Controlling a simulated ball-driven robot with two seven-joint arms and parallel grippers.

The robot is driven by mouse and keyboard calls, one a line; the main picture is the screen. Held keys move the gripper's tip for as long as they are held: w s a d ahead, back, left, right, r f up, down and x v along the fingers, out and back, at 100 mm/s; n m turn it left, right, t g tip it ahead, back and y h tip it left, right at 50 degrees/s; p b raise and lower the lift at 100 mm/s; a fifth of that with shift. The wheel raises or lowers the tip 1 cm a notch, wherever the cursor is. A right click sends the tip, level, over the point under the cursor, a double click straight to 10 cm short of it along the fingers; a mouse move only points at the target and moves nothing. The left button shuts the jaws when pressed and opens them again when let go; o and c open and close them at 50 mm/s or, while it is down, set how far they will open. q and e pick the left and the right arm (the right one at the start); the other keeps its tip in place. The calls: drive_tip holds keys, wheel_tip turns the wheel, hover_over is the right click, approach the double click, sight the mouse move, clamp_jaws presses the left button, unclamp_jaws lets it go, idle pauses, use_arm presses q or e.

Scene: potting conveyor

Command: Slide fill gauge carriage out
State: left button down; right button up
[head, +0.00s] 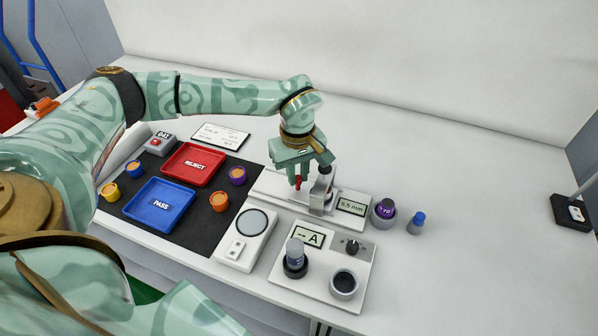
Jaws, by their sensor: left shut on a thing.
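The fill gauge is a long pale base (268,187) with a small display (352,206) reading about 6.5 mm at its right end. Its grey metallic carriage (319,198) stands on the base just left of the display. My left gripper (311,178) points down over the gauge and is shut on the carriage. Its fingers hide part of the grip. A small red part (298,183) shows beside the fingers on the left. My right gripper is not in view.
A dark mat holds the red REJECT tray (168,165), the blue PASS tray (136,204) and several small pots. In front of the gauge are a round-topped device (228,258) and a panel (318,286) with knob and display. A purple-topped cup (383,220) and blue-capped bottle (416,226) stand right.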

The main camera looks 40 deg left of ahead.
use_arm(q)
drive_tip(key=a+p, duration=0.1)
drive_tip(key=a, duration=0.2)
drive_tip(key=s+a+p, duration=0.1)
drive_tip(key=a, duration=0.2)
drive_tip(key=s+a+p, duration=0.1)
drive_tip(key=a, duration=0.2)
drive_tip(key=shift+s+a+r, duration=0.1)
drive_tip(key=shift+a, duration=0.05)
drive_tip(key=c, duration=1.6)
unclamp_jaws()
drive_tip(key=shift+o, duration=1.4)
drive_tip(key=shift+a, duration=0.15)
